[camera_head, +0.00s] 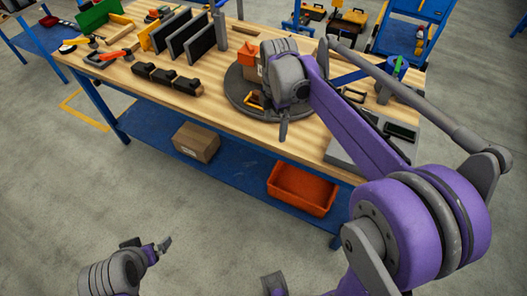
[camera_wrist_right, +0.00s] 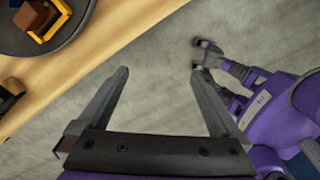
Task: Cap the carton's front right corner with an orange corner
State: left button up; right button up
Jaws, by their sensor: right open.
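The carton (camera_head: 249,73) stands on a dark round turntable (camera_head: 234,92) on the bench, mostly hidden behind my right arm. An orange corner (camera_head: 246,54) shows at its top left. A yellow-orange piece (camera_head: 256,100) lies low in front of it; in the right wrist view a yellow-orange piece (camera_wrist_right: 54,29) shows beside a brown block (camera_wrist_right: 32,16), at the turntable's edge. My right gripper (camera_head: 283,128) points down near the bench's front edge, open and empty in the wrist view (camera_wrist_right: 160,72). My left gripper (camera_head: 165,244) is low over the floor, away from the bench; its jaw state is unclear.
Black panels (camera_head: 190,40) in a rack and a row of black blocks (camera_head: 167,78) stand left of the turntable. A grey tray (camera_head: 350,153) lies at the right. The lower shelf holds a cardboard box (camera_head: 196,142) and an orange bin (camera_head: 301,188).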

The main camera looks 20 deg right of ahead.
notch_tip(320, 180, down, 12)
jog(key=w+a+m, duration=0.1)
jog(key=a+m, duration=0.1)
jog(key=m, duration=0.6)
jog(key=shift+w+a+m+b, duration=0.15)
jog(key=shift+w+m+b, duration=0.15)
jog(key=shift+w, duration=0.05)
jog(key=shift+r, duration=0.1)
jog(key=s+a+r+m+t, duration=0.1)
jog(key=s+m, duration=0.4)
jog(key=s, duration=0.5)
jog(key=s+a+r+m+t, duration=0.2)
jog(key=s+m+t, duration=0.2)
jog(key=s, duration=0.7)
jog(key=shift+r+m, duration=0.4)
jog(key=shift+m, duration=0.1)
